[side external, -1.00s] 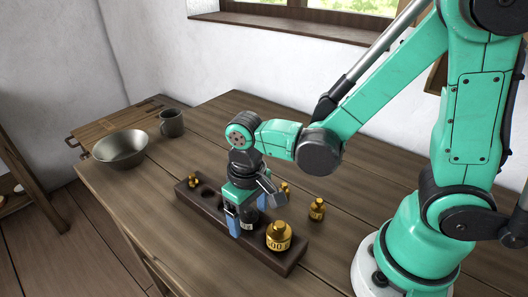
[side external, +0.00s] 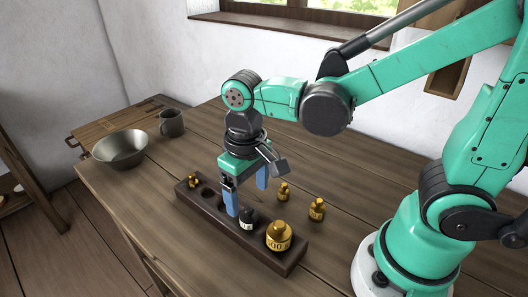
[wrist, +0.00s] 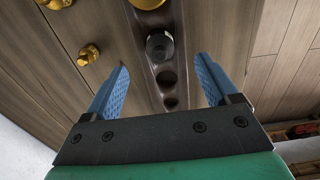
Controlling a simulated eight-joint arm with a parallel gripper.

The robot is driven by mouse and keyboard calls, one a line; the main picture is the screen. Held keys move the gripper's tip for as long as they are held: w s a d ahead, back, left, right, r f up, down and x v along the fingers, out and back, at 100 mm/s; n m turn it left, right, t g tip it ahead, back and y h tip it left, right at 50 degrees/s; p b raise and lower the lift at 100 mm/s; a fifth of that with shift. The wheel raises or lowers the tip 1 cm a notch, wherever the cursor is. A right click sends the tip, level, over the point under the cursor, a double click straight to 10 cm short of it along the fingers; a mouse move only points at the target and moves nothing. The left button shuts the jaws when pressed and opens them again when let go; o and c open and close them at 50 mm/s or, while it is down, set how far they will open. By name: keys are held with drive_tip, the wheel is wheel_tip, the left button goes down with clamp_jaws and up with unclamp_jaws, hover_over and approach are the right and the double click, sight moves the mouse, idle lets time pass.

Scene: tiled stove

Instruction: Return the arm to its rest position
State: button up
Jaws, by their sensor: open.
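My gripper (side external: 247,188) is open and empty, with its blue fingers spread, above the long dark wooden block (side external: 263,259). A dark grey weight (side external: 246,219) stands upright in a hole of the block, just below my fingers. In the wrist view the gripper (wrist: 162,68) shows its two fingers to either side of the block, with the dark weight (wrist: 160,46) and empty holes between and beyond them. Nothing is held between the fingers.
A metal bowl (side external: 120,150), a mug (side external: 172,123) and a wooden board are at the back left.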

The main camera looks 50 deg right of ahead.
drive_tip(key=d+r+t, duration=0.5)
drive_tip(key=d+t, duration=0.2)
drive_tip(key=shift+w, duration=0.45)
